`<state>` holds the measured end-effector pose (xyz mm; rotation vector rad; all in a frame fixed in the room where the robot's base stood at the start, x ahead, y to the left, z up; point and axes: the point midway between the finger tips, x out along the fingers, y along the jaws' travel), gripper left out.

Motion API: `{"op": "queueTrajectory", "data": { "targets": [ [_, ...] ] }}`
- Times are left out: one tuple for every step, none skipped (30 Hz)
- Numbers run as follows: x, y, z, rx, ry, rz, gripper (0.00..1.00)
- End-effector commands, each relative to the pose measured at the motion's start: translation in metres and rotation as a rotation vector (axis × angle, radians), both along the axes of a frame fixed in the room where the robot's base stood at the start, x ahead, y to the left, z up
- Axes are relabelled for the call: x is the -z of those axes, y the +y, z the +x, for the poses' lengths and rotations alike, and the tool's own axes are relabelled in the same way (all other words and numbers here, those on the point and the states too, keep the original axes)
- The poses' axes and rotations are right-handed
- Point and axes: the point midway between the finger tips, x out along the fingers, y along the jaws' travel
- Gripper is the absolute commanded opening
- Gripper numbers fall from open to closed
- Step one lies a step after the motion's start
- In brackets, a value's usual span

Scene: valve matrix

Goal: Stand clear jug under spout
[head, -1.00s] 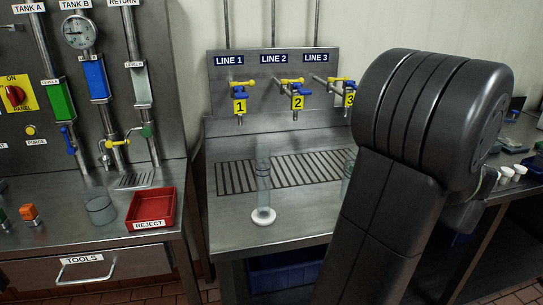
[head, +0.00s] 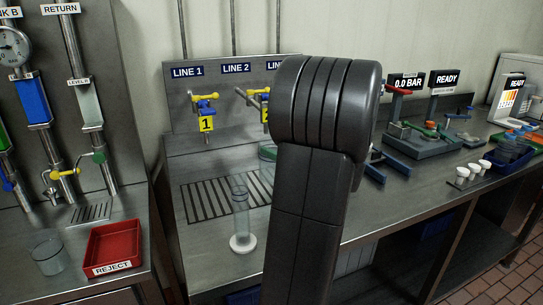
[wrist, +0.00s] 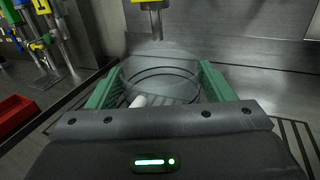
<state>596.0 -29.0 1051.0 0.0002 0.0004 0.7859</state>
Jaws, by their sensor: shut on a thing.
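My gripper (wrist: 160,88) is shut on a clear jug (wrist: 165,72), with a green finger on either side of it. Its round rim shows in the wrist view. A metal spout (wrist: 155,24) hangs at the top of that view, just beyond and above the jug; its tag number is cut off. In the head view my arm hides most of the gripper. A sliver of the jug and green finger (head: 267,152) shows beside the arm, over the slotted drain. Whether the jug touches the drain, I cannot tell. The tap with tag 1 (head: 206,122) is further left.
A tall clear cylinder with a white base (head: 241,216) stands in front of the slotted drain (head: 200,200). A red REJECT tray (head: 113,247) and a clear beaker (head: 47,253) are on the left bench. White cups (head: 472,173) stand far right.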

Motion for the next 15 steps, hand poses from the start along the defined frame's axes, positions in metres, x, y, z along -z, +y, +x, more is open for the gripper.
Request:
{"op": "queueTrajectory", "data": {
  "targets": [
    [0.000, 0.008, 0.007, -0.004, -0.001, 0.001, 0.34],
    [-0.001, 0.011, 0.010, -0.003, -0.001, 0.000, 0.34],
    [0.000, 0.013, 0.013, -0.001, -0.001, -0.001, 0.34],
    [0.000, 0.015, 0.015, -0.001, -0.001, -0.001, 0.34],
    [0.000, 0.017, 0.016, -0.001, -0.001, -0.001, 0.34],
    [0.000, 0.018, 0.018, -0.001, -0.001, -0.001, 0.34],
    [0.000, 0.019, 0.019, -0.001, -0.001, -0.001, 0.34],
    [0.000, 0.020, 0.020, -0.001, -0.001, -0.001, 0.34],
    [0.000, 0.022, 0.022, 0.000, -0.001, -0.001, 0.34],
    [0.000, 0.025, 0.024, -0.001, -0.001, -0.001, 0.34],
    [0.001, 0.027, 0.027, -0.001, 0.000, 0.000, 0.34],
    [0.010, 0.025, 0.026, 0.001, 0.003, 0.001, 0.34],
    [0.016, 0.025, 0.026, 0.001, 0.004, 0.003, 0.34],
    [0.021, 0.025, 0.025, 0.002, 0.004, 0.002, 0.34],
    [0.028, 0.025, 0.025, 0.001, 0.004, 0.003, 0.34]
  ]
}}
